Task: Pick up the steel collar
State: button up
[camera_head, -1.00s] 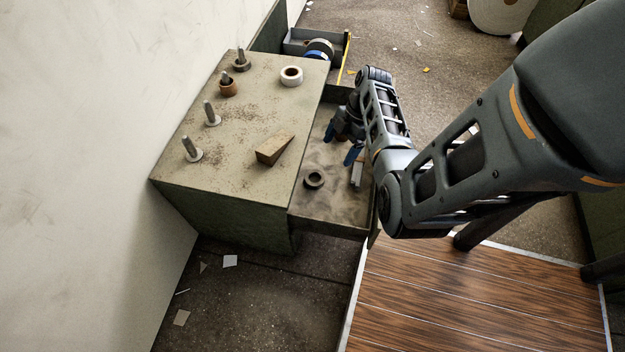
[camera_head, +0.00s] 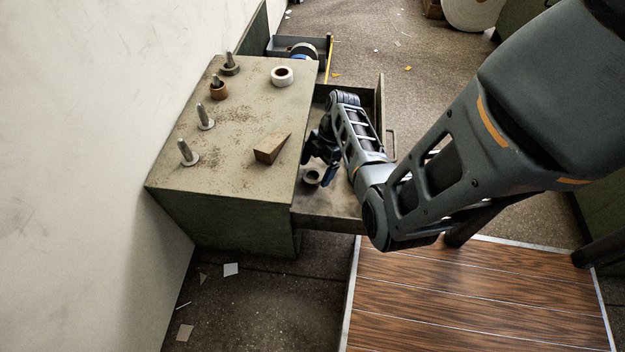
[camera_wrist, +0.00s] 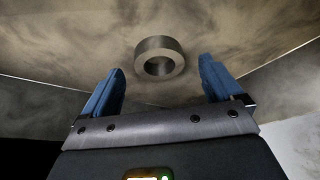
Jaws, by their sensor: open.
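The steel collar (camera_head: 312,177) is a dark grey metal ring lying in the open drawer (camera_head: 340,211). In the wrist view the collar (camera_wrist: 160,58) sits ahead of my gripper (camera_wrist: 160,85), centred between the two blue fingers and a little beyond their tips. My gripper is open and empty. In the head view my gripper (camera_head: 318,171) is low over the drawer, right by the collar. My arm hides part of the drawer behind it.
On the bench top (camera_head: 240,120) stand several upright pegs, a brown ring (camera_head: 219,92), a white ring (camera_head: 283,76) and a wooden wedge (camera_head: 270,147) near the drawer edge. The drawer walls rise around the collar. A second drawer (camera_head: 300,46) is open at the back.

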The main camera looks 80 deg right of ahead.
jog(key=shift+x, duration=0.9)
jog(key=c, duration=1.3)
